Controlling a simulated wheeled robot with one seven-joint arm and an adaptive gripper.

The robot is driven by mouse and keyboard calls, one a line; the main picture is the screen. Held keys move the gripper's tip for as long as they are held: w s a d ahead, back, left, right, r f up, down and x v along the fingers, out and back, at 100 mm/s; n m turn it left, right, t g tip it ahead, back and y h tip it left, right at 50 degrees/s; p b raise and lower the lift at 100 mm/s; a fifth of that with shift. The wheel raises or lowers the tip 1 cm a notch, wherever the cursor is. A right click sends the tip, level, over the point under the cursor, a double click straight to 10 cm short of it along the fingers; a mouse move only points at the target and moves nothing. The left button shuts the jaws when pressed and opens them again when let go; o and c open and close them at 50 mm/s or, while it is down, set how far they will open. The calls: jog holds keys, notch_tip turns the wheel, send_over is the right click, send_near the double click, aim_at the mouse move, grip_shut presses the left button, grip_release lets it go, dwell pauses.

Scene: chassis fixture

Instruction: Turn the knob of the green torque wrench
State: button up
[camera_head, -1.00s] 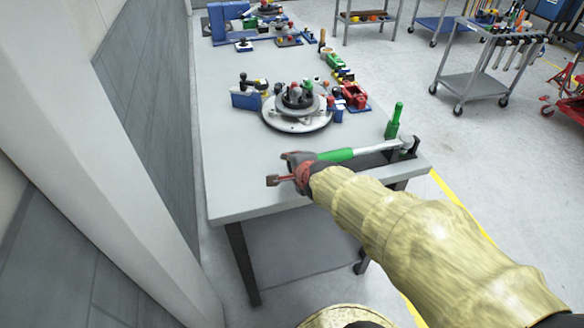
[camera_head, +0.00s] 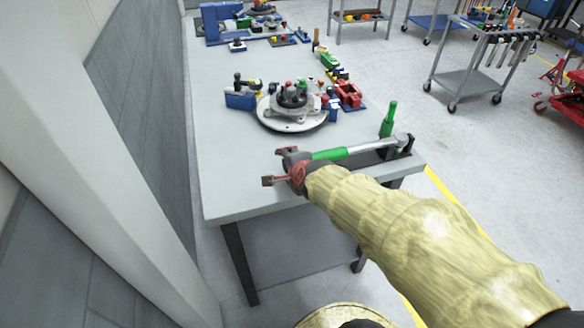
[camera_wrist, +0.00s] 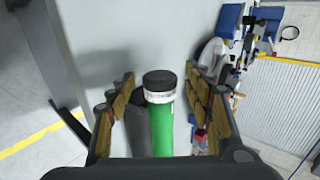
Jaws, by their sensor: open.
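The green torque wrench (camera_head: 328,154) lies along the near end of the table, its green grip toward the left and its silver shaft (camera_head: 365,147) running right to a dark holder (camera_head: 390,152). In the wrist view, the green handle (camera_wrist: 162,128) points up the picture and ends in a black knob (camera_wrist: 160,80) with a white marked ring below it. My gripper (camera_wrist: 155,105) is open, with one finger on each side of the knob and visible gaps on both sides. In the head view my gripper (camera_head: 283,168) is at the grip's left end, partly hiding it.
A grey table (camera_head: 225,180) carries a round metal fixture (camera_head: 292,108) with red, blue and green parts around it. A green upright tool (camera_head: 388,119) stands near the right edge. The table's left side is clear. A tool cart (camera_head: 470,75) stands beyond.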

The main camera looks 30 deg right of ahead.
jog(key=v, duration=1.1)
jog(key=shift+s, duration=0.3)
jog(key=shift+a+r, duration=0.15)
